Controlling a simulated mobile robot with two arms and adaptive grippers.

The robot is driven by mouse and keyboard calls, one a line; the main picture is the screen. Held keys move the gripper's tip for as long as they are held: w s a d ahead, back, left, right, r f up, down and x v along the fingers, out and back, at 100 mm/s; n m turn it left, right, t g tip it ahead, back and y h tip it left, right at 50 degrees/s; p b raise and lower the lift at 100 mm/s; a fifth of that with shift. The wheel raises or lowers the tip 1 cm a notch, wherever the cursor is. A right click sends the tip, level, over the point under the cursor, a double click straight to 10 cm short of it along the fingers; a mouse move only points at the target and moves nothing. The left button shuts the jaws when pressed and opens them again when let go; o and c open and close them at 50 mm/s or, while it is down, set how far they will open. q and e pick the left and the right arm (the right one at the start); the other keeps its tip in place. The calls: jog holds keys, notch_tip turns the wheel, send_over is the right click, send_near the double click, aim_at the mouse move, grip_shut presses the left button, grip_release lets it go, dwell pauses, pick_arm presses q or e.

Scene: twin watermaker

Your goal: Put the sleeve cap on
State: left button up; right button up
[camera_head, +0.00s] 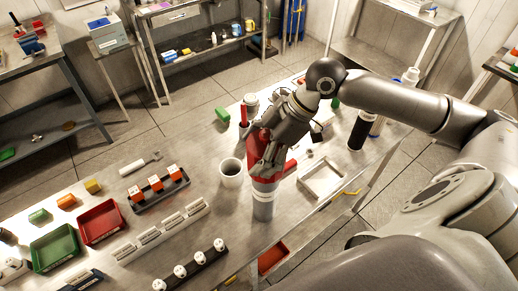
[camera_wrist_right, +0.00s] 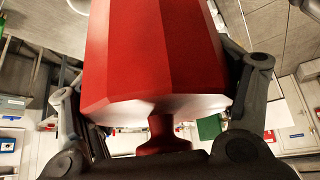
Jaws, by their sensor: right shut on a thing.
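The red sleeve cap (camera_head: 259,152) is in my right gripper (camera_head: 266,160), directly above or at the top of an upright grey cylinder with a white band (camera_head: 263,203). I cannot tell whether the cap touches or sits on the cylinder, because the fingers cover the join. In the right wrist view the red faceted cap (camera_wrist_right: 155,60) fills the middle, its narrow knob (camera_wrist_right: 163,134) toward the palm. The right gripper's fingers (camera_wrist_right: 160,85) lie on both sides of it. My left gripper is not in view.
A white cup (camera_head: 231,172) stands close to the left of the cylinder. A light square frame (camera_head: 322,179) lies to the right. A black bottle (camera_head: 360,130) stands farther right. Red (camera_head: 101,221) and green (camera_head: 55,249) trays and several racks fill the left of the bench.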

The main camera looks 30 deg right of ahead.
jog(key=shift+f, duration=0.35)
jog(key=o, duration=1.1)
jog(key=shift+c, duration=0.2)
jog(key=shift+d, duration=0.1)
jog(key=v, duration=0.7)
jog(key=shift+s+f, duration=0.1)
jog(key=shift+v, duration=2.55)
